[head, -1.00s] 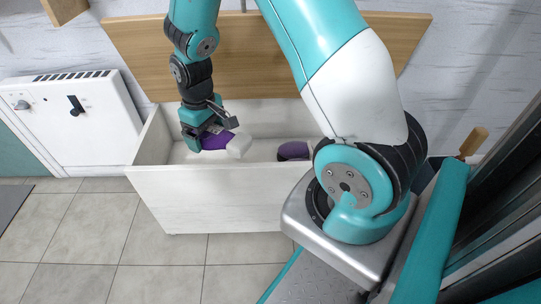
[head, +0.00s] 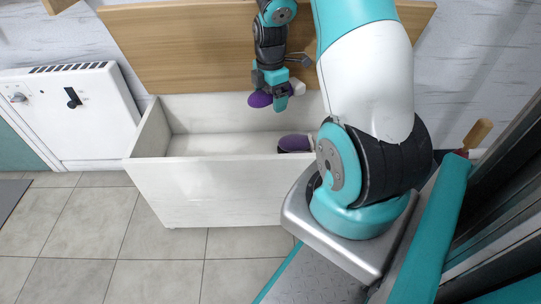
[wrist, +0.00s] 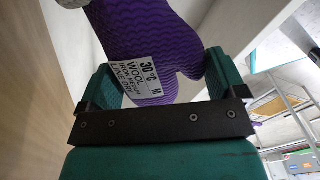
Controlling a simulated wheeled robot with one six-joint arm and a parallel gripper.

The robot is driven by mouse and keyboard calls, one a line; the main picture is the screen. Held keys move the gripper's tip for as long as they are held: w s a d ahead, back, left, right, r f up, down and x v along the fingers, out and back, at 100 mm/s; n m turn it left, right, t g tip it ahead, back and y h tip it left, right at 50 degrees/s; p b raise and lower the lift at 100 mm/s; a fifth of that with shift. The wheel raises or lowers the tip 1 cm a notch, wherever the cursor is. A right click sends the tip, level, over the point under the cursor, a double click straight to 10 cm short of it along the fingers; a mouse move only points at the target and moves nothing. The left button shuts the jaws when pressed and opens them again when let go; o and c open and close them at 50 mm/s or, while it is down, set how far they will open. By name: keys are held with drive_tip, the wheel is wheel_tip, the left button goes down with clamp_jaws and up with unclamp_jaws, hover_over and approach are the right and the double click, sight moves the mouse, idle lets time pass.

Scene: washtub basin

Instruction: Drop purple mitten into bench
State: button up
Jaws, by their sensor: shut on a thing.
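A purple mitten (head: 259,99) with a white cuff is held in my gripper (head: 279,98), above the back part of the open bench. The wrist view shows the mitten (wrist: 150,30) between the two green fingers of my gripper (wrist: 163,78), with a white care label facing the camera. The bench (head: 215,190) is a long white box with its wooden lid (head: 190,50) raised at the back. A second purple mitten (head: 293,143) with a pale cuff lies inside the bench on the right, partly hidden by my arm.
The left and middle of the bench's inside are clear. The raised lid stands close behind my gripper. Grey floor tiles (head: 160,270) in front are bare.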

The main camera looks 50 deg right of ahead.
wheel_tip(320, 180, down, 5)
drive_tip(key=b, duration=0.4)
drive_tip(key=o, duration=0.6)
drive_tip(key=shift+r, duration=0.15)
wheel_tip(320, 180, up, 12)
drive_tip(key=p, duration=0.6)
drive_tip(key=shift+a, duration=0.1)
